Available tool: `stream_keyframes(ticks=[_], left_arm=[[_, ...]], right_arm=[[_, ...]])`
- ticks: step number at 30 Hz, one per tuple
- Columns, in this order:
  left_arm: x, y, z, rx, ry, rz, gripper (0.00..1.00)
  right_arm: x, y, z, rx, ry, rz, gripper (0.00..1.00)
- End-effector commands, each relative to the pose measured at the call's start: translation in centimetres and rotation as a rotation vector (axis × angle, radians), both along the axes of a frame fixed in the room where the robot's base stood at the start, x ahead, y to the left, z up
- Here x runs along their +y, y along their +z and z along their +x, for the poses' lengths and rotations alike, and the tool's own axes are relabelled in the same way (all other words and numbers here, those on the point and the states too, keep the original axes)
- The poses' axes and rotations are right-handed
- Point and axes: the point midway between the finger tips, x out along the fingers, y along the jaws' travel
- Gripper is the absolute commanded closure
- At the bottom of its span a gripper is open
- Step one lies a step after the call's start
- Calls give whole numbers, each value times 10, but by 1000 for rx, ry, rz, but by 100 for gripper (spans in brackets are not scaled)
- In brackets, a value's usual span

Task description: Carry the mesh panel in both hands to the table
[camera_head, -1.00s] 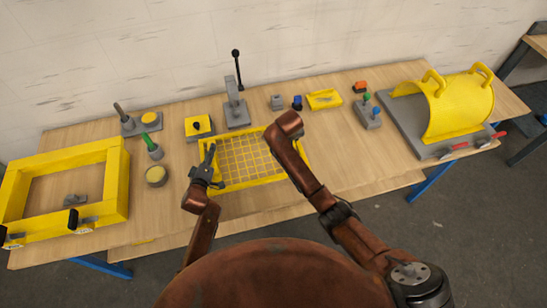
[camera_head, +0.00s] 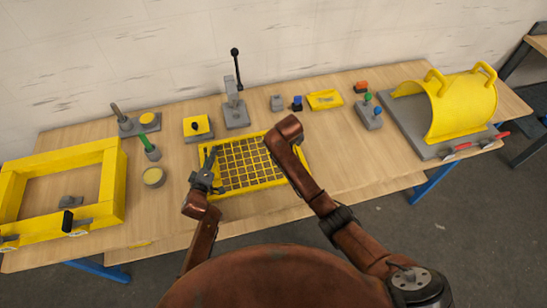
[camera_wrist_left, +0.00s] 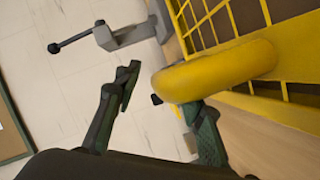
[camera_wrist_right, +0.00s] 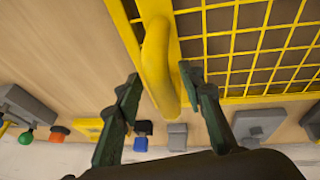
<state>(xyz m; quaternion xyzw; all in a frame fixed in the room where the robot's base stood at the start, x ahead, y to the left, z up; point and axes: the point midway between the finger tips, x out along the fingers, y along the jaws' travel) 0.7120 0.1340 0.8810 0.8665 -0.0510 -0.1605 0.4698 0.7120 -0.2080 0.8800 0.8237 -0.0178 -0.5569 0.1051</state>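The mesh panel (camera_head: 253,182), a yellow frame with a yellow grid, lies at the front middle of the table (camera_head: 345,160) in the head view. My left gripper (camera_head: 211,165) is at its left side. In the left wrist view my left gripper (camera_wrist_left: 160,88) is open, with the panel's yellow handle (camera_wrist_left: 225,68) at its right finger and partly covering that finger.
A large yellow frame (camera_head: 112,185) stands at the table's left end, a yellow curved cover (camera_head: 460,105) at the right. A grey lever clamp (camera_head: 235,112) and several small parts stand behind the panel. The table's front edge beside the panel is clear.

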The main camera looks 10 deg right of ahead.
Motion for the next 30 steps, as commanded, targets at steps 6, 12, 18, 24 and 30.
stream_keyframes(ticks=[6,12,18,24,30], left_arm=[[2,1,-6,0,1,1,63],[9,7,-36,1,1,0,63],[20,17,-76,2,1,0,63],[26,24,-103,1,1,0,63],[29,27,-113,1,-1,-1,63]], right_arm=[[0,0,0,1,-1,-1,64],[-1,0,0,1,-1,-1,64],[-1,0,0,1,-1,-1,64],[0,0,0,1,-1,-1,64],[0,3,-1,0,0,0,64]])
